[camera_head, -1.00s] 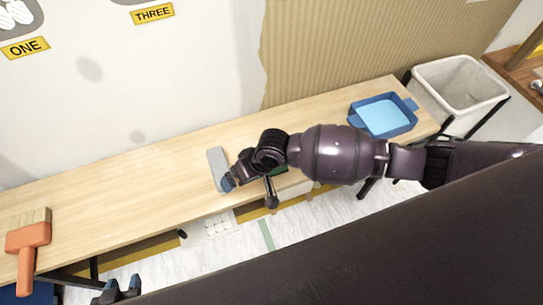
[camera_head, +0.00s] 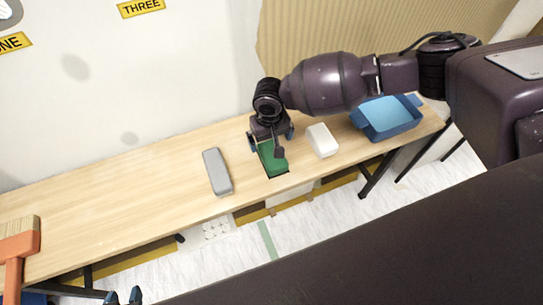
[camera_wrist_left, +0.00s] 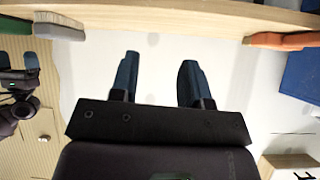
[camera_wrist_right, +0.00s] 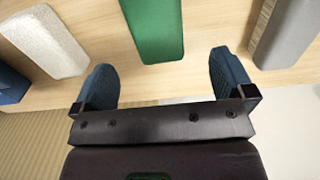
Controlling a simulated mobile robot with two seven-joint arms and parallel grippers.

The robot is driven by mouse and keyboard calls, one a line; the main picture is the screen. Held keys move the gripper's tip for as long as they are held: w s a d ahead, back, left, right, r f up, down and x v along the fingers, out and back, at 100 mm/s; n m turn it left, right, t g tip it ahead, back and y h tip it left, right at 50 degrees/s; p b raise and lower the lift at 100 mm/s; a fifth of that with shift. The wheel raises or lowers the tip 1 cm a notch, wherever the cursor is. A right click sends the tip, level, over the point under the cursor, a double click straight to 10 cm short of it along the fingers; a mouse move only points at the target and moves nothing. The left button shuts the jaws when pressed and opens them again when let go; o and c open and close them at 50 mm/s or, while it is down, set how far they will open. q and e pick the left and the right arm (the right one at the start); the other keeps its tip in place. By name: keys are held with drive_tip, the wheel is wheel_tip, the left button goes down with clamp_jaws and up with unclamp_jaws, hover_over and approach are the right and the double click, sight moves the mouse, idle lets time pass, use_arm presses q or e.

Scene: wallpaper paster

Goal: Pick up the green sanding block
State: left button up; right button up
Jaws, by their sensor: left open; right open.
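The green sanding block (camera_head: 273,160) lies on the wooden table, between a grey block (camera_head: 217,172) on its left and a white block (camera_head: 322,140) on its right. My right gripper (camera_head: 271,137) is open at the far end of the green block and partly hides it. In the right wrist view the green block (camera_wrist_right: 153,28) lies ahead of and between the spread fingers (camera_wrist_right: 165,80), with nothing held. My left gripper (camera_head: 124,297) shows only its tips at the bottom edge of the head view. In the left wrist view its fingers (camera_wrist_left: 158,80) are apart and empty.
A blue tray (camera_head: 388,120) stands at the table's right end. An orange brush (camera_head: 17,245) lies at the left end. The wooden table (camera_head: 130,200) is clear between the brush and the grey block. A wall stands behind it.

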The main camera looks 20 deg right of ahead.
sight(272, 158)
wheel_tip(272, 158, down, 3)
drive_tip(key=shift+r, duration=0.1)
drive_tip(key=f, duration=0.1)
drive_tip(key=f+b, duration=0.1)
drive_tip(key=f, duration=0.1)
drive_tip(key=f+b, duration=0.1)
drive_tip(key=f, duration=0.1)
drive_tip(key=shift+s+d, duration=0.2)
drive_tip(key=shift+s, duration=0.2)
drive_tip(key=shift+f, duration=0.1)
drive_tip(key=shift+w+r, duration=0.1)
drive_tip(key=shift+r, duration=0.1)
use_arm(q)
drive_tip(key=f, duration=0.2)
drive_tip(key=shift+s+a+f+g, duration=0.2)
drive_tip(key=shift+s+f+g, duration=0.1)
drive_tip(key=shift+s+f, duration=0.05)
use_arm(e)
drive_tip(key=c, duration=1.1)
